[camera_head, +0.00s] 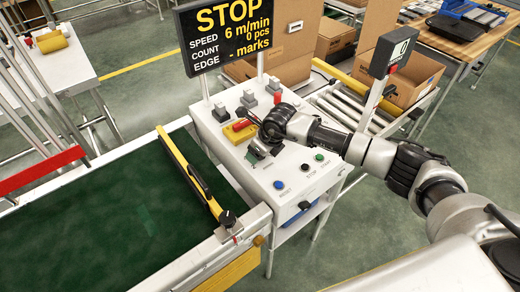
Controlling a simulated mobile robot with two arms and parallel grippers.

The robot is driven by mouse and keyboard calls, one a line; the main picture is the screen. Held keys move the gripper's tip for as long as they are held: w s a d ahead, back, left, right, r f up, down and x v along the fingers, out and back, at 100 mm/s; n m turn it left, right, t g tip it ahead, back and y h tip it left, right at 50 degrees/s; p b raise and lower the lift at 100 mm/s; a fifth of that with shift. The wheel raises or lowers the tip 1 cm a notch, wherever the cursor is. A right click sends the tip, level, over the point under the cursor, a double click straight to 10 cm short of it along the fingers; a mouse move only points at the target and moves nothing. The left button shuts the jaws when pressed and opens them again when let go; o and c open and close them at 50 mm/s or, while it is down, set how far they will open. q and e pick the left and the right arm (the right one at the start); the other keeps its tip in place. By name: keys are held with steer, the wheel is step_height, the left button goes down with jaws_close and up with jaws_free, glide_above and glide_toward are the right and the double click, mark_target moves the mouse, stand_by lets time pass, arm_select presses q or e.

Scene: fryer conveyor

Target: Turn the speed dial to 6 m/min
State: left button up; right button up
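The black display (233,33) reads STOP, SPEED 6 m/min, COUNT 0 pcs and EDGE - marks. Below it is the white control panel (290,187). My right gripper (259,149) is low over the middle of the panel, beside a yellow plate with a red handle (240,126). The speed dial cannot be clearly made out; the gripper and wrist cover that part of the panel. Whether the fingers are open, shut or touching a knob is too small to tell. My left gripper is not in view.
Grey switches (248,98) line the panel's back; blue (279,185), black and green (319,157) buttons are near its front. The green conveyor belt (110,225) with a yellow guide bar (190,175) lies left. Cardboard boxes (405,85) and a roller table stand behind.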

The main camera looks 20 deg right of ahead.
steer(key=b+v, duration=0.1)
steer(key=v, duration=0.9)
steer(key=shift+s+r, duration=0.15)
steer(key=shift+r, duration=0.2)
steer(key=shift+d, duration=0.1)
